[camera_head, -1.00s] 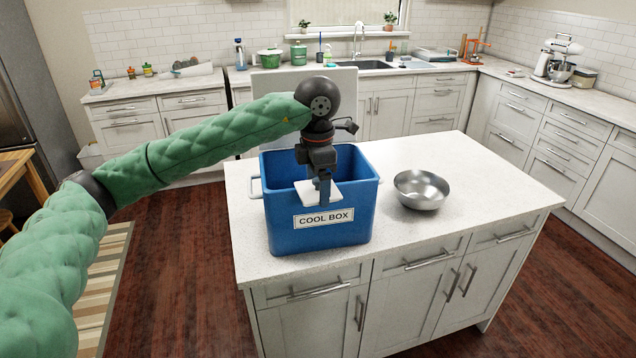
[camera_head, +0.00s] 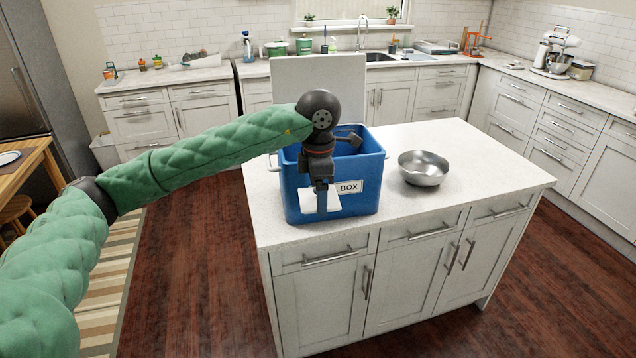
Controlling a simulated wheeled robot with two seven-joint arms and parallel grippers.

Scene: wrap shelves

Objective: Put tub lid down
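My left gripper (camera_head: 321,206) points down and is shut on a small white flat lid, the tub lid (camera_head: 334,203). The lid is held in front of the blue cool box's (camera_head: 366,206) front wall and hides part of its "COOL BOX" label. I cannot tell whether the lid touches the box or the counter. The box stands open on the white island top, and its inside is mostly hidden by my wrist. No tub can be made out. My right gripper is not in view.
A steel bowl (camera_head: 423,170) stands on the island (camera_head: 480,165) right of the box. The island top is clear to the right of the bowl, with a narrow strip in front of the box. A pale upright panel (camera_head: 335,82) rises behind the box.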

